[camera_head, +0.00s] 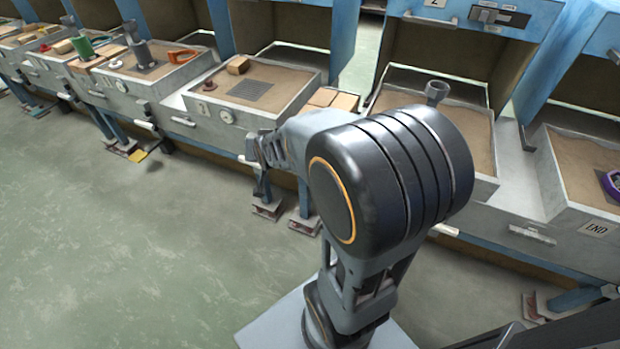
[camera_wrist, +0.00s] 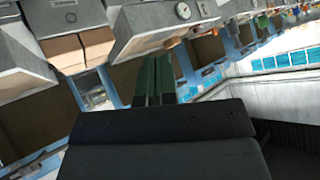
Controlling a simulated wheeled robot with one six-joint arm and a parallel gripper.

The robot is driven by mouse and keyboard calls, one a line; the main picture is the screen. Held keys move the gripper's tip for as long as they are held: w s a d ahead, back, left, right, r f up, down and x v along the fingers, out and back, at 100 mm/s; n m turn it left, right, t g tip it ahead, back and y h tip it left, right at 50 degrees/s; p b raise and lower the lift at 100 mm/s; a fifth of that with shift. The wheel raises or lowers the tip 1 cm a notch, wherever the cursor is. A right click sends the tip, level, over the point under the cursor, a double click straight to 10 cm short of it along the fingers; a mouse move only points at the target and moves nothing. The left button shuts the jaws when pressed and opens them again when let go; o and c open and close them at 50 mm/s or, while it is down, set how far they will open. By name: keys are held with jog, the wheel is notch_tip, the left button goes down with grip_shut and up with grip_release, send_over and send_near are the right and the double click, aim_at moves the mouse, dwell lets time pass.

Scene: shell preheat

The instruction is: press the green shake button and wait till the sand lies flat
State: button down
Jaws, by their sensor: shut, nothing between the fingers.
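No green shake button can be made out in either view; my arm hides part of the bench front in the head view. Sand lies in a grey box (camera_head: 296,104) left of my arm, with a dark grid (camera_head: 249,89) and a brown block (camera_head: 238,65) on it. Another sand box (camera_head: 484,190) is partly behind my arm; its sand looks fairly even where visible. My gripper (camera_wrist: 154,62) shows in the wrist view as two dark green fingers, shut together and empty. In the head view it is hard to make out beside the bench front.
Brown blocks (camera_head: 330,99) lie between boxes. A round gauge (camera_head: 227,117) is on a box front. A yellow pedal (camera_head: 138,156) is low at left. The green floor (camera_head: 130,240) is clear.

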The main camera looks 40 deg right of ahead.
jog(key=w+d+f+m+t+h+b, duration=0.1)
jog(key=d+f+m+t+b, duration=0.2)
jog(key=f+b, duration=0.3)
jog(key=w+d+f+m+t+h+b, duration=0.2)
jog(key=d+f+b, duration=0.4)
jog(key=f, duration=0.8)
jog(key=w+d+f+m+t+h+b, duration=0.1)
jog(key=w+d+f+m+t+b, duration=0.1)
jog(key=d+f+m+t+b, duration=0.2)
notch_tip(320, 180, down, 6)
jog(key=b, duration=0.3)
jog(key=shift+d+f+t, duration=0.15)
jog(key=shift+d+t, duration=0.2)
jog(key=shift+t, duration=0.05)
jog(key=w+d+b, duration=0.1)
jog(key=w+d, duration=0.3)
jog(key=d, duration=0.3)
jog(key=shift+d, duration=0.4)
jog(key=shift+w, duration=0.15)
jog(key=shift+w+d+b, duration=0.15)
jog(key=shift+d+b, duration=0.2)
jog(key=shift+b, duration=0.1)
